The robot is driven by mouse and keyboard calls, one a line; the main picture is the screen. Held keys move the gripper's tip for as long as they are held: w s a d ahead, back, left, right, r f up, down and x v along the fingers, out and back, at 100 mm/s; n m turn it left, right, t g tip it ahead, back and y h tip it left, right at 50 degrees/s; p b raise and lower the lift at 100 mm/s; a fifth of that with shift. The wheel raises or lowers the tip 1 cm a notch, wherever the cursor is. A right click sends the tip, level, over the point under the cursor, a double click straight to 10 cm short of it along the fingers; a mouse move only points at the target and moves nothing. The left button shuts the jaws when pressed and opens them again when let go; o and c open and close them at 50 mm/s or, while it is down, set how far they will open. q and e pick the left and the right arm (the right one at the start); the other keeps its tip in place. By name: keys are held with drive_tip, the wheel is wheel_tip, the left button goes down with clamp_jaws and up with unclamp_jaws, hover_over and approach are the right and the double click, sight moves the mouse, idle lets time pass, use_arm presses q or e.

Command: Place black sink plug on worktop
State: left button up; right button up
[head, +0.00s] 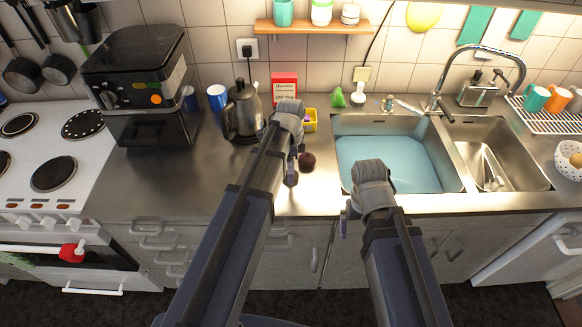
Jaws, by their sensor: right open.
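I cannot pick out the black sink plug with certainty. A small dark reddish-brown round thing (307,161) sits on the steel worktop (235,185), left of the sink; I cannot tell if it is the plug. The left sink basin (400,180) holds bluish water, and no plug shows in it. My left gripper (292,178) points down over the worktop just left of the dark thing; its jaws are too small to read. My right gripper (344,225) is open at the front edge of the sink, with nothing seen in it, partly hidden by its own wrist.
A kettle (243,112), a red box (284,88) and a yellow holder (310,122) stand behind my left gripper. The right basin (494,165) holds cutlery. A tap (440,85) rises behind the sink.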

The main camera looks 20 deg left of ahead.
use_arm(q)
wheel_tip(320, 180, up, 12)
drive_tip(key=p, duration=1.1)
drive_tip(key=shift+f, duration=0.25)
drive_tip(key=shift+f, duration=0.2)
wheel_tip(320, 180, down, 12)
drive_tip(key=b, duration=1.2)
drive_tip(key=shift+r, duration=0.15)
drive_tip(key=shift+r, duration=0.15)
